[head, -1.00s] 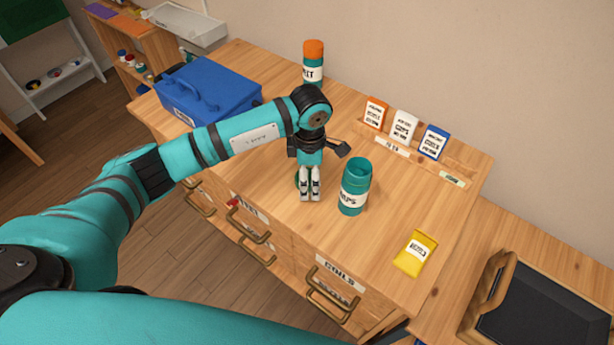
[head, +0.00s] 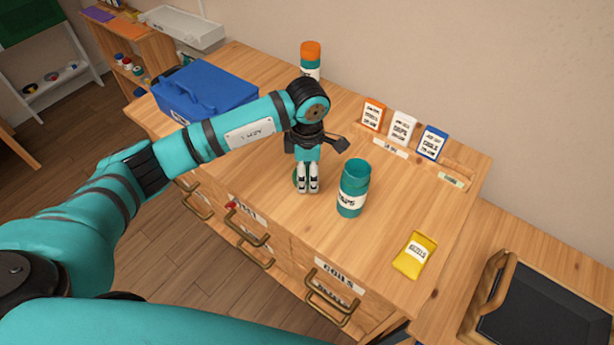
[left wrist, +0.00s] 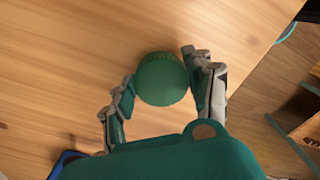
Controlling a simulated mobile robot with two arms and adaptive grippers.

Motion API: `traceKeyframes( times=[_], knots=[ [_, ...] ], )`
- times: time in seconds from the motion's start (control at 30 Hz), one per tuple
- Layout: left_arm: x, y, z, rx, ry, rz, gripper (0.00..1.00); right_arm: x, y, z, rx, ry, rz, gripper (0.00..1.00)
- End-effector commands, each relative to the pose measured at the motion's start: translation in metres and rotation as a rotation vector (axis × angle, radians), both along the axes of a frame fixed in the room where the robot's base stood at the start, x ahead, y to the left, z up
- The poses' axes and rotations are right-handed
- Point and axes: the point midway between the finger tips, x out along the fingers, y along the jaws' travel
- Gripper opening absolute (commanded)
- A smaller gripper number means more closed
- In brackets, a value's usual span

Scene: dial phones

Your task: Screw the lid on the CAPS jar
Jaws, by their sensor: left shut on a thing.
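The CAPS jar (head: 354,190) is a teal jar with a white label, standing upright and open-topped on the wooden cabinet top. My left gripper (head: 308,189) points down just left of the jar, apart from it. It is shut on a round green lid (left wrist: 162,78), which sits between the fingers in the left wrist view. In the head view the fingers hide most of the lid, and only a green edge (head: 297,179) shows. I cannot tell whether the lid touches the wood. My right gripper is not in view.
A blue toolbox (head: 203,92) stands at the back left, and an orange-topped jar (head: 310,60) behind my arm. Upright cards (head: 402,128) stand at the back right. A yellow packet (head: 415,255) lies front right. The wood between jar and packet is clear.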

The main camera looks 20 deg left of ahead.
Motion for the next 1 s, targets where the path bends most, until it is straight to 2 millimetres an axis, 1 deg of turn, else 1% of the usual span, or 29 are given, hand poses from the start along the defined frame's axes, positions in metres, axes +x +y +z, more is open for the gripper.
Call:
traceKeyframes(
  times=[0.1,0.13,0.27,0.5,0.6,0.7,0.83,1.0],
  knots=[
    [0.001,0.000,0.016,-0.001,-0.004,-0.001,0.43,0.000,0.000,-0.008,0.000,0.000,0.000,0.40],
    [-0.002,-0.002,0.018,0.000,-0.003,-0.004,0.43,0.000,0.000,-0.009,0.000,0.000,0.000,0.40],
    [-0.027,-0.019,0.018,-0.001,0.000,-0.007,0.43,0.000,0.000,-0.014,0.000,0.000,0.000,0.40],
    [-0.077,-0.055,0.024,-0.002,-0.002,-0.008,0.43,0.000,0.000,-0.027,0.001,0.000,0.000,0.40],
    [-0.096,-0.068,0.026,-0.002,-0.001,-0.006,0.43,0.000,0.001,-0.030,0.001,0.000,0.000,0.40],
    [-0.110,-0.078,0.029,-0.002,-0.002,-0.005,0.43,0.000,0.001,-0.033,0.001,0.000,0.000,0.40],
    [-0.123,-0.087,0.031,0.000,-0.001,-0.002,0.43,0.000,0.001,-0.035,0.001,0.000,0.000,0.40],
    [-0.131,-0.092,0.032,-0.001,0.000,0.000,0.43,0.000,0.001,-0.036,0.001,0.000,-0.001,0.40]
  ],
)
